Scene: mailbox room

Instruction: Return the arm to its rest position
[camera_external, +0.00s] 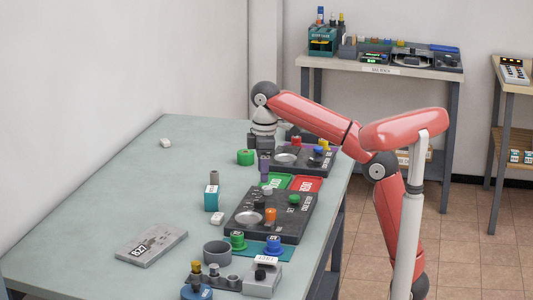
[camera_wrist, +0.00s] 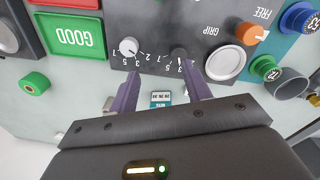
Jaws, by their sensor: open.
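My red arm reaches from the right over the green-grey table (camera_external: 90,215) in the external view, with several links bent. My gripper (camera_external: 264,172) points down above the far part of the table, near the green and red trays. In the wrist view the two purple fingers of my gripper (camera_wrist: 160,95) stand apart with nothing held between them. Beyond them lies a dark control panel (camera_wrist: 185,30) with knobs and a round silver button; it also shows in the external view (camera_external: 285,233). A teal box (camera_external: 212,198) stands left of this panel.
A green tray (camera_external: 272,181) and a red tray (camera_external: 307,184) lie between two dark panels. A green ring (camera_external: 245,157) sits left of my gripper. A flat grey box (camera_external: 151,245) lies at the front left. The table's left side is mostly clear. A shelf table (camera_external: 380,72) stands behind.

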